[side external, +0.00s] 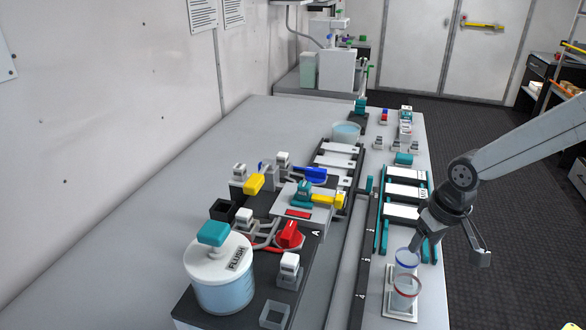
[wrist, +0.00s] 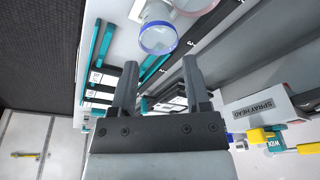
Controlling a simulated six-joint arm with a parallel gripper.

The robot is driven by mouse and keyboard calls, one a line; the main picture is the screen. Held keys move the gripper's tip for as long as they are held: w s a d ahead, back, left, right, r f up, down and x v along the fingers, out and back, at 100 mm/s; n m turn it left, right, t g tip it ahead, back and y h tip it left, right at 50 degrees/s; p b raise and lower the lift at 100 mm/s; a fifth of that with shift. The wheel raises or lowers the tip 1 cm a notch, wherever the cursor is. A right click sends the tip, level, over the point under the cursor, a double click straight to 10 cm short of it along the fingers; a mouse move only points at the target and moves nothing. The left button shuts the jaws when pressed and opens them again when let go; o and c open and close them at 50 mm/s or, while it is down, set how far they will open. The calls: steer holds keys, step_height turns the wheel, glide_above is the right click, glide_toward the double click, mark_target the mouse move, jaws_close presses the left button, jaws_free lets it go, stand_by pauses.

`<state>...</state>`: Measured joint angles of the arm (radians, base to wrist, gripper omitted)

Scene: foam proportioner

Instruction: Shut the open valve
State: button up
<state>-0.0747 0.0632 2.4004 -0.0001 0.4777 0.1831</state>
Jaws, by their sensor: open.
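Several coloured valve handles sit on the dark panel left of the rail in the side view: a yellow handle (side external: 254,184), a blue handle (side external: 312,175), a second yellow handle (side external: 328,200) and a red handle (side external: 289,235). I cannot tell which valve is open. In the wrist view, a yellow handle (wrist: 310,148) and a bit of blue handle (wrist: 240,137) show at the lower right, by a grey block marked SPRAY HEAD (wrist: 258,107). My gripper (side external: 450,250) is open and empty, right of the panel, near the clear cups. Its two fingers (wrist: 160,64) are apart in the wrist view.
A blue-rimmed cup (side external: 407,260) and a red-rimmed cup (side external: 406,288) stand by my gripper. A teal-edged rack (side external: 383,225) of white cartridges lies behind them. A FLUSH jar (side external: 220,275) stands at front left. The bench is bare along the left wall.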

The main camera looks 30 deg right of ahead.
steer(key=w+a+r+m+g, duration=0.1)
steer(key=w+a+r+m, duration=0.4)
steer(key=w+a, duration=0.5)
step_height(320, 180, up, 8)
steer(key=m+g, duration=0.1)
steer(key=m, duration=0.2)
glide_above(289, 229)
steer(key=shift+w+d+f, duration=0.1)
steer(key=shift+d+f, duration=0.1)
steer(key=shift+d, duration=0.15)
steer(key=shift+a+r, duration=0.2)
steer(key=shift+a, duration=0.2)
steer(key=shift+f, duration=0.15)
steer(key=shift+f, duration=3.8)
jaws_close()
